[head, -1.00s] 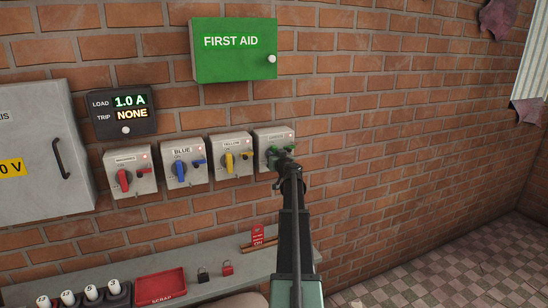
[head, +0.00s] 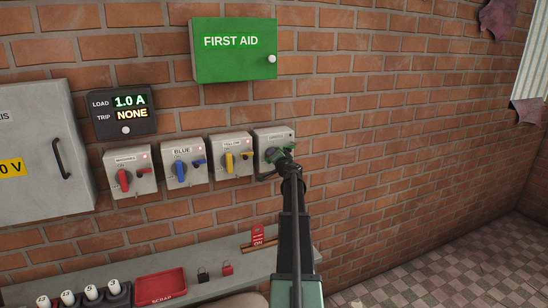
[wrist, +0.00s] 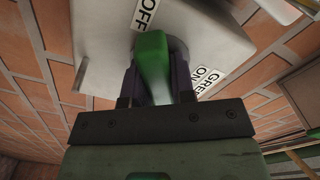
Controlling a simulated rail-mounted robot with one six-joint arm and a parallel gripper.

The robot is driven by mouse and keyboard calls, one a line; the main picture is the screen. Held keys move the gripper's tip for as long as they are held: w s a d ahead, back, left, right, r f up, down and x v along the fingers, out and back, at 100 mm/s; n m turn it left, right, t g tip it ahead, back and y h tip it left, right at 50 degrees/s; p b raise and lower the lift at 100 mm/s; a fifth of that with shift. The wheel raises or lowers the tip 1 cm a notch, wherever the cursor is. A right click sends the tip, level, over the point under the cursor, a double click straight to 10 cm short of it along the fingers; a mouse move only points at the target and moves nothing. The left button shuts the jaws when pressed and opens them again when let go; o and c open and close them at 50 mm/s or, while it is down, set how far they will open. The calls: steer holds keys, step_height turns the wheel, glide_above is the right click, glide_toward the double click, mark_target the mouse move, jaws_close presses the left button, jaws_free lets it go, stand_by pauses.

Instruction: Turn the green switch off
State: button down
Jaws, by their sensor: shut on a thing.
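The green switch is a light grey box (head: 264,135) at the right end of a row on the brick wall. Its green handle (wrist: 153,62) stands between the dark fingers of my gripper (wrist: 155,88) in the wrist view. My gripper (head: 286,158) is shut on this handle at the lower right of the box in the head view. The "OFF" label (wrist: 146,12) and the "ON" label (wrist: 207,77) show on the box face in the wrist view. My gripper hides part of the dial, so the handle's exact setting is unclear.
Red (head: 124,178), blue (head: 180,170) and yellow (head: 230,162) switches stand to the left. A display (head: 125,113) reads load 1.0 A, trip NONE. A shelf (head: 215,284) below holds a red scrap tray (head: 162,287) and padlocks.

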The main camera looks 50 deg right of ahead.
steer(key=m, duration=0.7)
stand_by(0.5)
steer(key=c, duration=1)
jaws_free()
steer(key=shift+o, duration=0.2)
steer(key=v, duration=1.1)
